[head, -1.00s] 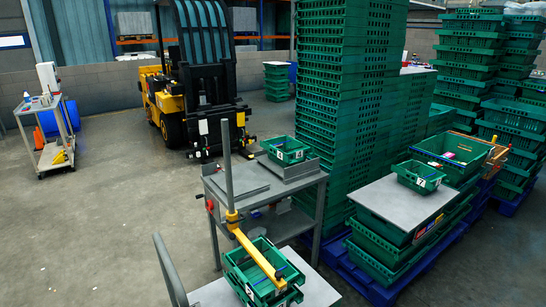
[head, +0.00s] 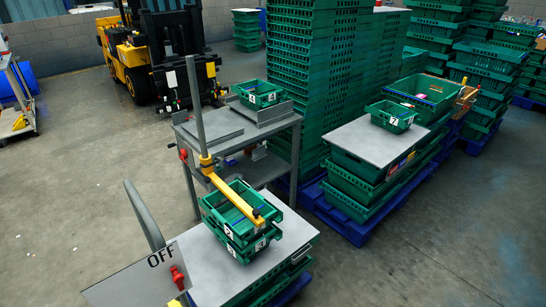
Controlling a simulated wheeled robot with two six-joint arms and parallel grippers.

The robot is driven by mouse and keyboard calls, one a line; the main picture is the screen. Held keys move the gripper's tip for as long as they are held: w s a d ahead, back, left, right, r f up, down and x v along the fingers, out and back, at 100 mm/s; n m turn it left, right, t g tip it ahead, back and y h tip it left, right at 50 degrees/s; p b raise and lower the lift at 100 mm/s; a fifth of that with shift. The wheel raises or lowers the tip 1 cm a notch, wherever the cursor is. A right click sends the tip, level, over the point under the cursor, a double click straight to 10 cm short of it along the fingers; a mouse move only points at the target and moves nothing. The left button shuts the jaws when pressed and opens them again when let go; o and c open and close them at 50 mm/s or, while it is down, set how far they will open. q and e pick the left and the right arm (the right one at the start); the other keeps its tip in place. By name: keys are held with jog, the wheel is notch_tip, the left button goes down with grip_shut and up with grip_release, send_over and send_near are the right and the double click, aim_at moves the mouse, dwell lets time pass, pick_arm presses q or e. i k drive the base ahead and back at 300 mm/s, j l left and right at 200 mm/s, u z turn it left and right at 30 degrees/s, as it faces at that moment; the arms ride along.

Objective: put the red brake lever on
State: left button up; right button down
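A small red lever-like part (head: 183,154) sits at the left edge of the grey metal table (head: 212,134), near the foot of an upright grey post. A second red handle (head: 178,277) is on a grey panel marked OFF (head: 130,283) at the lower left. The handle slants on the panel, near its right edge. I cannot tell from the picture which of the two is the brake lever. Neither of my grippers is in view.
A yellow bar (head: 232,195) on the post reaches over stacked green crates (head: 213,203). A yellow forklift (head: 130,57) stands behind. A tall green crate stack (head: 345,80) stands right of the table. The floor at left is open.

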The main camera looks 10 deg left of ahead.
aim_at(179, 278)
jog(key=k+l+u, duration=0.1)
jog(key=u, duration=1.05)
